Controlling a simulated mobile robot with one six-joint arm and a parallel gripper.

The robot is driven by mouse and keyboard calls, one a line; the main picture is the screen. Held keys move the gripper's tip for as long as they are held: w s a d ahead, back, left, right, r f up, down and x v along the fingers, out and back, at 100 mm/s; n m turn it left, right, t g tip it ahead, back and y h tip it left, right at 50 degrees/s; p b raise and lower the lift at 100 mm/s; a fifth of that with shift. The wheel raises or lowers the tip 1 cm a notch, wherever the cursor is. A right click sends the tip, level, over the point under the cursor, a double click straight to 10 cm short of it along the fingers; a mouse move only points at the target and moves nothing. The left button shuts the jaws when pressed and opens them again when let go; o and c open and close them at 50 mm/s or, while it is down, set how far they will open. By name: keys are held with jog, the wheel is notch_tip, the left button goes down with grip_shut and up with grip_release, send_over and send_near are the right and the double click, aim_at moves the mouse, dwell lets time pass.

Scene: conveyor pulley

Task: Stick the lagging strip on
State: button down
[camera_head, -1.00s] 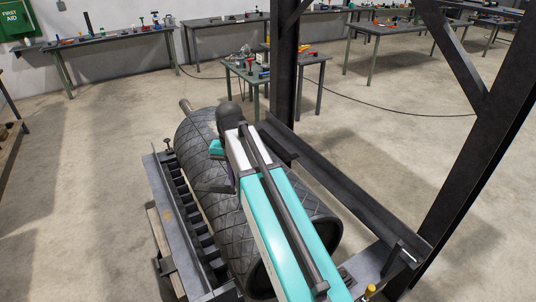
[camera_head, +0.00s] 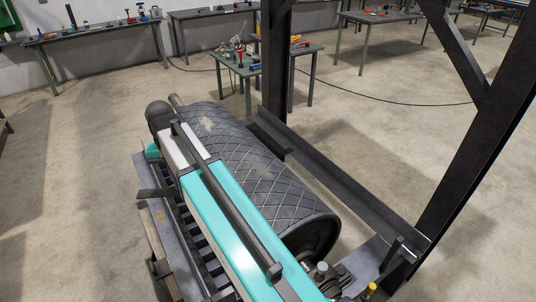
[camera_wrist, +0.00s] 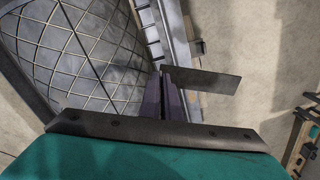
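The pulley (camera_head: 285,190) is a large dark drum with diamond-pattern lagging, lying in its frame; it also fills the left of the wrist view (camera_wrist: 70,45). Paler patches show on its top, one near the far end and one around the middle. A dark flat strip (camera_wrist: 210,81), apparently the lagging strip, is pinched in my gripper (camera_wrist: 164,74), whose fingers look closed on it. It sticks out to the right of the fingers. My arm hides the fingers there.
A row of dark blocks on a rail (camera_head: 197,240) runs along the drum's left side. A steel post (camera_head: 277,75) and a long beam (camera_head: 345,190) stand to the right. Workbenches (camera_head: 95,32) line the back. Open floor lies left.

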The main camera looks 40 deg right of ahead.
jog(key=shift+d, duration=0.2)
jog(key=d+f+m+p, duration=0.1)
jog(key=d+m, duration=0.3)
jog(key=d, duration=0.8)
jog(key=d+f+m+p, duration=0.2)
jog(key=d+m, duration=0.2)
jog(key=d, duration=0.8)
jog(key=d+f+m+y+p, duration=0.1)
jog(key=d+m, duration=0.4)
jog(key=d, duration=0.6)
jog(key=shift+s+d+f+p, duration=0.3)
jog(key=shift+s+d+f, duration=0.1)
jog(key=shift+f, duration=0.4)
jog(key=shift+f, duration=0.1)
jog(key=shift+a+f+b, duration=0.2)
jog(key=shift+f+b, duration=0.35)
jog(key=shift+f, duration=0.95)
jog(key=shift+a+f+b, duration=0.15)
jog(key=shift+f+b, duration=0.4)
jog(key=shift+f, duration=0.9)
jog(key=shift+f, duration=0.5)
